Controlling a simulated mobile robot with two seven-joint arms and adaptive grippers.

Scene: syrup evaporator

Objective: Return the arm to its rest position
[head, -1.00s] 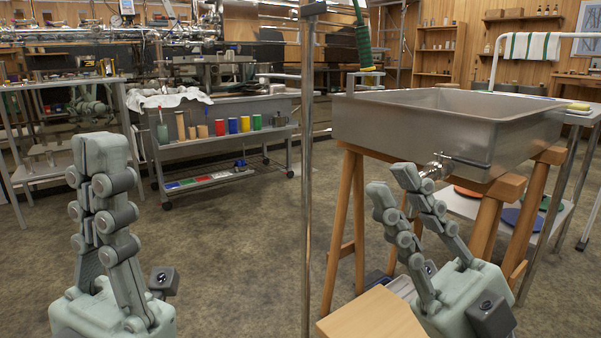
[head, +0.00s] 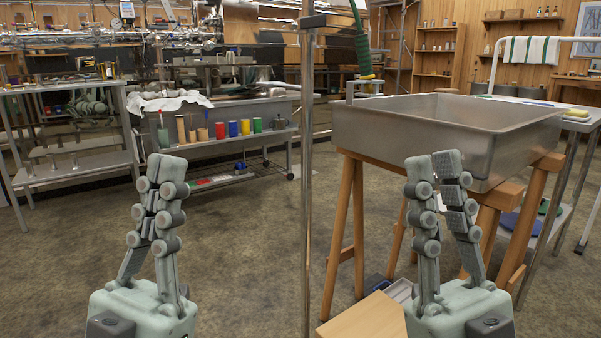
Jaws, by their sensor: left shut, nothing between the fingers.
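My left gripper (head: 162,172) stands upright at the lower left in the head view, its fingers pointing up and together with nothing between them. My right gripper (head: 436,172) stands upright at the lower right, its fingertips a little apart and nothing seen between them. It shows in front of the left part of the steel pan; whether it touches the pan cannot be told. Both grippers are pale green-grey with jointed grey fingers.
The steel pan (head: 400,122) rests on a wooden stand (head: 345,215). A thin metal post (head: 307,190) rises between my grippers. A wooden board (head: 362,318) lies low in front. A cart (head: 270,137) with coloured cups stands behind.

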